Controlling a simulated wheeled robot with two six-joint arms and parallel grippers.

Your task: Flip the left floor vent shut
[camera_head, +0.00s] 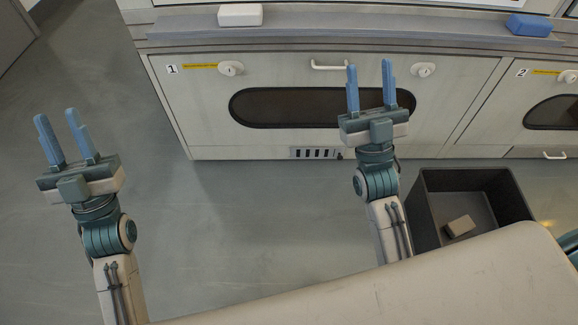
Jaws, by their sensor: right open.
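A small floor vent (315,153) with several dark slots sits at the bottom edge of the cabinet front marked 1. A small dark knob or lever shows at its right end; I cannot tell its exact position. My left gripper (62,137) is open and empty over the bare floor, well left of the vent. My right gripper (371,88) is open and empty, in front of the cabinet's dark window in the picture, up and to the right of the vent. No gripper appears to touch the vent.
The cabinet front (200,110) has a white handle (329,65) and two round latches. A white block (240,15) and a blue block (529,25) lie on the ledge above. A dark open bin (428,207) with a tan block (460,226) stands at right. Floor left of centre is clear.

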